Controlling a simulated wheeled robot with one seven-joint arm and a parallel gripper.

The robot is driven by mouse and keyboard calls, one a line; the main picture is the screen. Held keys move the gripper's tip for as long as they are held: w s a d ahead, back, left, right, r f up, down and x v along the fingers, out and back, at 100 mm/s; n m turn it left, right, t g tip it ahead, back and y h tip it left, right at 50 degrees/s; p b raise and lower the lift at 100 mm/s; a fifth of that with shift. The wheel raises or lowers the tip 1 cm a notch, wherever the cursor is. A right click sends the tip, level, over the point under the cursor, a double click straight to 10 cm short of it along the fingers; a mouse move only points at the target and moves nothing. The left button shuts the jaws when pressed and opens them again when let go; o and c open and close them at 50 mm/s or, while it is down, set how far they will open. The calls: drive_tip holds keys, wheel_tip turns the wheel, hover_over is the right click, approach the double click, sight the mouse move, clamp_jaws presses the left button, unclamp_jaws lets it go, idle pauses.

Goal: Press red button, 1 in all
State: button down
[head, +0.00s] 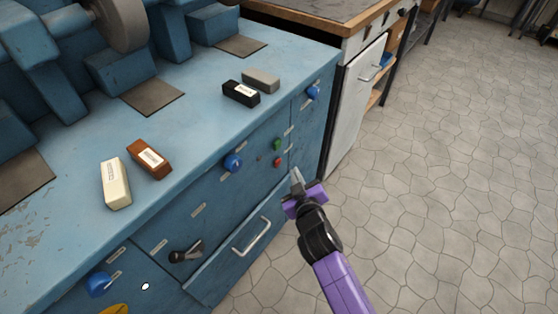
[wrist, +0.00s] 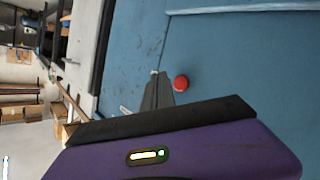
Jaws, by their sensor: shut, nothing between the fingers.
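The red button (head: 277,162) is a small round knob on the blue front panel of the bench, just below a green button (head: 277,145). It also shows in the wrist view (wrist: 181,83), just right of the fingertips. My gripper (head: 296,174) is shut and empty, with its tips in front of the panel, below and right of the red button in the head view. In the wrist view the closed fingers (wrist: 157,82) point at the panel beside the button. A gap or contact with the panel cannot be told.
Blue knobs (head: 233,162) and a drawer handle (head: 252,236) stick out of the panel nearby. Several bars, including a black one (head: 241,93), lie on the blue bench top (head: 195,130). A white cabinet (head: 357,107) stands beyond. The tiled floor (head: 430,180) at right is clear.

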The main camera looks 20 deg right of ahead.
drive_tip(key=shift+s+d+p, duration=0.55)
drive_tip(key=shift+s+d, duration=0.2)
drive_tip(key=shift+s, duration=0.25)
wheel_tip(320, 180, up, 5)
drive_tip(key=a+t+y, duration=0.1)
drive_tip(key=a+t, duration=0.1)
drive_tip(key=s+d+r+m+g, duration=0.1)
drive_tip(key=s+r, duration=0.2)
drive_tip(key=s, duration=1.1)
drive_tip(key=s+r+m, duration=0.2)
drive_tip(key=s+r, duration=0.2)
drive_tip(key=s, duration=1)
drive_tip(key=s+d+r+m+g, duration=0.1)
drive_tip(key=s+r, duration=0.2)
drive_tip(key=s, duration=1)
wheel_tip(320, 180, up, 14)
drive_tip(key=p, duration=1.3)
drive_tip(key=shift+s+a+f+y, duration=0.2)
drive_tip(key=shift+a+y, duration=0.05)
drive_tip(key=shift+y, duration=0.15)
